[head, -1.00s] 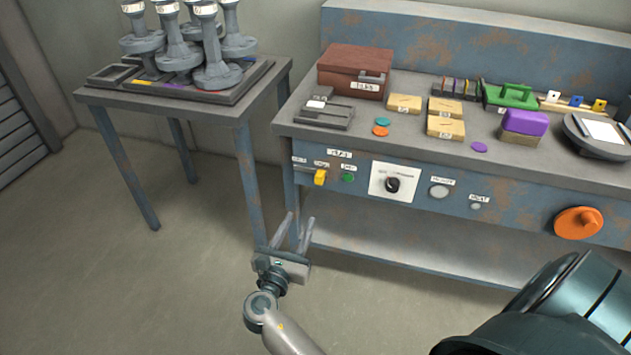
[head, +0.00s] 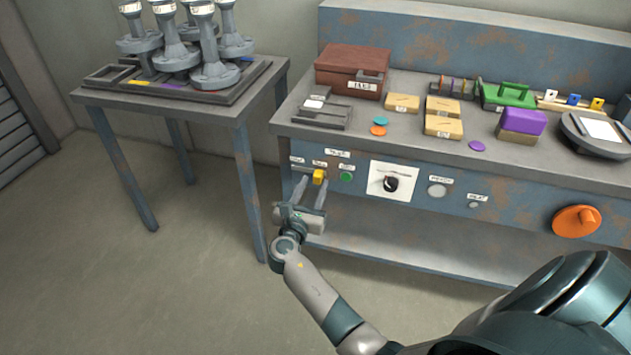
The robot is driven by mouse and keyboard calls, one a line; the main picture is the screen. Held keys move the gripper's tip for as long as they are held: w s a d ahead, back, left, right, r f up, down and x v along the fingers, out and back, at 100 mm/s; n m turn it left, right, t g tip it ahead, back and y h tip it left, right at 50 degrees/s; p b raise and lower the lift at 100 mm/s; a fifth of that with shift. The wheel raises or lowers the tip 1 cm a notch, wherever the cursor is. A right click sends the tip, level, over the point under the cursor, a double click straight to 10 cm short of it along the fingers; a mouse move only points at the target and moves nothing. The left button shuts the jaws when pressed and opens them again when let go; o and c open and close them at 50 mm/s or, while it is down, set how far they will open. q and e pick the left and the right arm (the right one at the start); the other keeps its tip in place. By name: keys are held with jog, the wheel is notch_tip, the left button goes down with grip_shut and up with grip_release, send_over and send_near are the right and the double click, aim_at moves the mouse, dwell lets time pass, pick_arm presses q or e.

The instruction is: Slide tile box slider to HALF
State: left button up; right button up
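The yellow slider knob (head: 319,176) sits on the front panel of the blue bench, at the left end, below small white labels too small to read surely. My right gripper (head: 313,182) is open, its two fingers pointing at the panel. Its fingertips are close to the yellow knob, one on its left and one near its lower right. I cannot tell whether they touch it. A dark red box (head: 348,70) with a white label stands on the bench top above. My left gripper is not in view.
A green button (head: 347,176) is just right of the knob, then a white dial plate (head: 393,182) and an orange handwheel (head: 576,221). A side table (head: 100,97) with grey stands is at left. The floor between is clear.

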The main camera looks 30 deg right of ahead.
aim_at(318, 177)
jog(key=shift+x, duration=1.4)
